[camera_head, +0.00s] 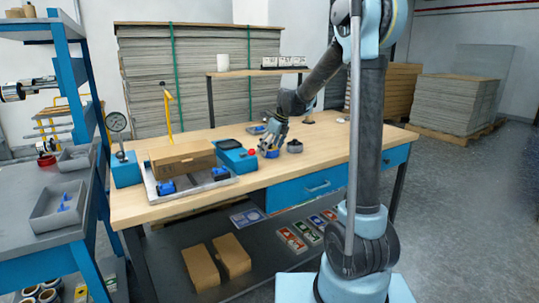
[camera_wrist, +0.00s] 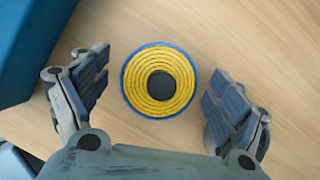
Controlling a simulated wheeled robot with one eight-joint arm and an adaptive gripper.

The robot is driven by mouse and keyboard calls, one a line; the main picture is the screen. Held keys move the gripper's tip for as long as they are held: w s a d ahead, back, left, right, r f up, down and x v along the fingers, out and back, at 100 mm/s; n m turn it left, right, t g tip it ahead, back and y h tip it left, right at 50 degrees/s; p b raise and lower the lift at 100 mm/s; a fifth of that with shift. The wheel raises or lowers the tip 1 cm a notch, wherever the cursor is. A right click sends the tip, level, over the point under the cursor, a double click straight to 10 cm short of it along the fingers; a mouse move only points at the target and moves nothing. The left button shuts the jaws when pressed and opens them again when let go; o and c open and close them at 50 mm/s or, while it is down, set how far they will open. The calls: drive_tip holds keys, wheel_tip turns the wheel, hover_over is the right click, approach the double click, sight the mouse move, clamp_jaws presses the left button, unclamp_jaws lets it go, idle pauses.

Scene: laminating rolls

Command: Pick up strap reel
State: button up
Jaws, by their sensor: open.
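The strap reel is a round coil with yellow rings, a blue outer edge and a dark centre, and it lies flat on the wooden table (camera_head: 330,155). In the wrist view the strap reel (camera_wrist: 160,80) sits between the two fingers of my gripper (camera_wrist: 155,90), with a gap on each side. My gripper is open and empty, pointing down over the reel. In the head view my gripper (camera_head: 270,148) is low over the table, and only a bluish bit of the reel (camera_head: 270,154) shows beneath it.
A dark round item (camera_head: 295,147) lies close on the right. A tray with a cardboard box (camera_head: 183,158) is further left. The table's right part is largely clear.

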drive_tip(key=c, duration=1.3)
